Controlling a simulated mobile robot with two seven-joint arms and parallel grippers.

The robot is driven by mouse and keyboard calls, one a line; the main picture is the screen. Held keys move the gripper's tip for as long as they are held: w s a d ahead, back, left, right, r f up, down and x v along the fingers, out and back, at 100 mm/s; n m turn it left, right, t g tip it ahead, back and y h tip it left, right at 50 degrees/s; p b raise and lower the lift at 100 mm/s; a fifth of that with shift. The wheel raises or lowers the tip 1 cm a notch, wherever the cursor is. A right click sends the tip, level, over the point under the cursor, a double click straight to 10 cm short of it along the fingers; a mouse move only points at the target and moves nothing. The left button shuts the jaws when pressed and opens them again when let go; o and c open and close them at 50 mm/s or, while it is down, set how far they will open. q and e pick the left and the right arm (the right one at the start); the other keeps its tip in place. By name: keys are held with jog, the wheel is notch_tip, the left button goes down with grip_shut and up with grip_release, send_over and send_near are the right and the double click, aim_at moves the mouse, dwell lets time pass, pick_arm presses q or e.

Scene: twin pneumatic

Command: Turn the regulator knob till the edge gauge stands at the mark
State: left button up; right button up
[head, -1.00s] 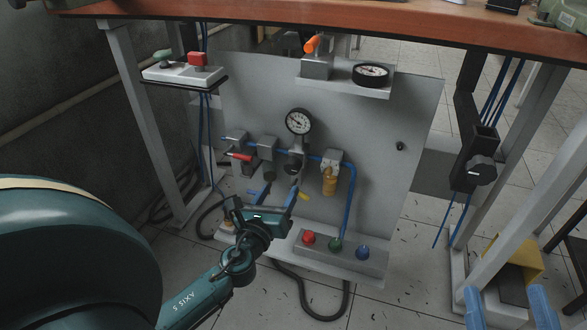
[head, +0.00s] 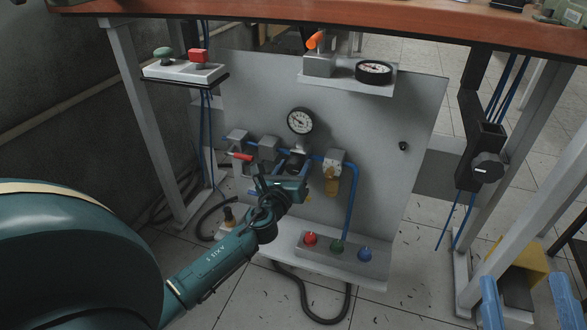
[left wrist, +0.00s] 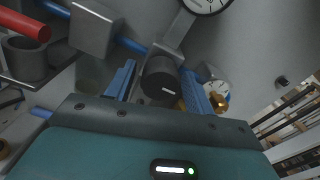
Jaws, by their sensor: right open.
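The regulator knob is a dark cylinder with a white mark, in the left wrist view (left wrist: 160,82). It sits below a round white-faced gauge on the panel (head: 300,121); my left gripper mostly hides it in the head view. My left gripper (head: 284,170) is open, with its blue fingers on either side of the knob; I cannot tell whether they touch it. Another gauge, black-rimmed, lies on the upper shelf near its edge (head: 373,72); its mark is too small to read. My right gripper (head: 525,300) is open and empty at bottom right.
Red, green and blue buttons line a grey box (head: 376,263) below. The wooden tabletop (head: 400,18) overhangs the panel.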

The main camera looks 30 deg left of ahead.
pick_arm(q)
jog(key=c, duration=0.8)
jog(key=shift+r+p, duration=0.1)
jog(key=shift+p, duration=0.2)
jog(key=shift+m+p, duration=0.35)
jog(key=shift+m, duration=0.55)
pick_arm(e)
jog(key=shift+s+a+f+m+g+h, duration=0.15)
jog(key=shift+f+m+g+h, duration=0.1)
jog(key=shift+f, duration=0.2)
jog(key=shift+s+f+m+g+h, duration=0.15)
jog(key=shift+f+m, duration=0.1)
jog(key=shift+f, duration=0.15)
pick_arm(q)
jog(key=o, duration=1)
